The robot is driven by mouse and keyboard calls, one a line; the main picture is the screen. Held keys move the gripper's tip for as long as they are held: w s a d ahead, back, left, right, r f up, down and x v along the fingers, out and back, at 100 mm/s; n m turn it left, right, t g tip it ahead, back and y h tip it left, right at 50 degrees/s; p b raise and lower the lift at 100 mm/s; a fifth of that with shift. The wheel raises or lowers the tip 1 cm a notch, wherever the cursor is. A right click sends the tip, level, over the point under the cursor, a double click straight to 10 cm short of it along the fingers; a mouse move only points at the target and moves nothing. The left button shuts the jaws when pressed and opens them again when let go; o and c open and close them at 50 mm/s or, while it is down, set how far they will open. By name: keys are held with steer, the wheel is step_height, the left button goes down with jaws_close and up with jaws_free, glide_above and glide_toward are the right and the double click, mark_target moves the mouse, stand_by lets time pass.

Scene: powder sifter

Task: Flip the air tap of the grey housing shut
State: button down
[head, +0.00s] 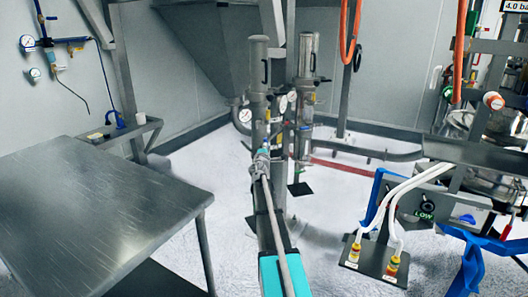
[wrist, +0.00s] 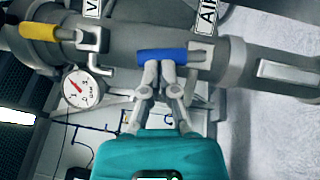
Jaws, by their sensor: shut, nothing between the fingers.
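The grey housing (wrist: 225,62) runs across the wrist view; in the head view it is likely the upright grey cylinder (head: 258,70). A blue lever (wrist: 162,56) lies along it, just left of the label reading AIR (wrist: 208,14). A yellow lever (wrist: 40,31) sits further left, near a second label that is partly cut off. My gripper (wrist: 159,68) is shut and empty, its fingertips at the lower edge of the blue lever. They look touching or nearly so. In the head view my gripper (head: 262,165) is small beside the housing's lower part.
A pressure gauge (wrist: 82,88) hangs below the yellow lever, left of my fingers. A second grey cylinder (head: 306,60) stands right of the housing. A bare metal table (head: 90,215) is at the left. White hoses (head: 400,195) and a bracket are at the right.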

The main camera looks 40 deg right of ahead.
steer(key=shift+w+d, duration=0.1)
stand_by(0.3)
steer(key=shift+w+d+r, duration=0.2)
steer(key=shift+d+r, duration=0.2)
steer(key=shift+d, duration=0.4)
steer(key=shift+p, duration=0.3)
steer(key=r+v, duration=0.1)
steer(key=v, duration=1.3)
steer(key=shift+s+a+r, duration=0.15)
steer(key=shift+a+r, duration=0.1)
steer(key=shift+a, duration=0.1)
